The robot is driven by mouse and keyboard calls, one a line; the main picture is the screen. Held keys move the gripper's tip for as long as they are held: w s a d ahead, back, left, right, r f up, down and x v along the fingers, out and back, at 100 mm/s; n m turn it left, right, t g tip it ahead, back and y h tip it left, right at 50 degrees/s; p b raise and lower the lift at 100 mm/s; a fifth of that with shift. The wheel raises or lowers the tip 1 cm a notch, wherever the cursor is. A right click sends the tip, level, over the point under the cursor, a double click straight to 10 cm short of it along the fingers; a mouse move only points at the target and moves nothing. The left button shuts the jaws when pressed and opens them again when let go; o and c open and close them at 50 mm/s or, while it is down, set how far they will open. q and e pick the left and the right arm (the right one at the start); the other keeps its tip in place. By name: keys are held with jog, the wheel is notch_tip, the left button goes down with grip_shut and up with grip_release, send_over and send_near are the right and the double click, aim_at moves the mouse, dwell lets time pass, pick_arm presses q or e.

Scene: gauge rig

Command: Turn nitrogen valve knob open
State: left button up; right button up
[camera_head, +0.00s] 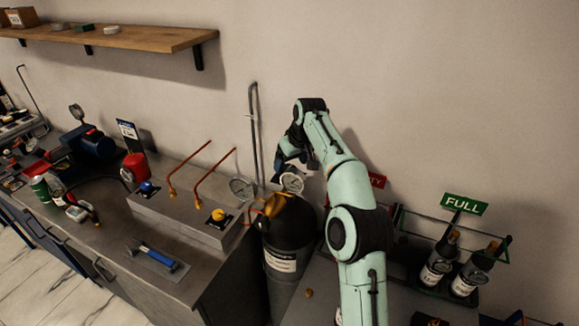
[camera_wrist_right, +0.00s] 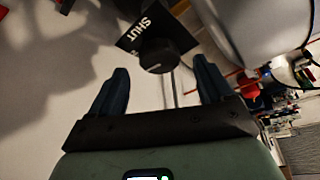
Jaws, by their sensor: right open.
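My right gripper (camera_head: 290,160) hangs over the dark gas cylinder (camera_head: 280,262) in the head view, close above a round gauge (camera_head: 291,183). In the right wrist view my gripper (camera_wrist_right: 163,78) is open, with one dark finger at each side. A round black knob (camera_wrist_right: 161,55) shows beyond and between the fingertips, with a plate marked SHUT (camera_wrist_right: 143,30) beside it. The fingers appear apart from the knob, and nothing is between them. The knob is not clearly visible in the head view. No label reading nitrogen is legible. My left gripper is out of view.
A grey box with a blue knob (camera_head: 147,188), a yellow knob (camera_head: 218,215) and copper pipes stands on the bench left of the cylinder. A blue-handled tool (camera_head: 155,256) lies in front. A rack with bottles and a FULL sign (camera_head: 463,204) stands at right.

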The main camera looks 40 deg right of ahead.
aim_at(289, 166)
jog(key=shift+x, duration=1.55)
jog(key=shift+r, duration=0.1)
jog(key=shift+c, duration=0.3)
jog(key=c, duration=1)
jog(key=shift+d+n, duration=0.1)
jog(key=shift+n, duration=0.6)
jog(key=o, duration=1.1)
jog(key=shift+c, duration=0.2)
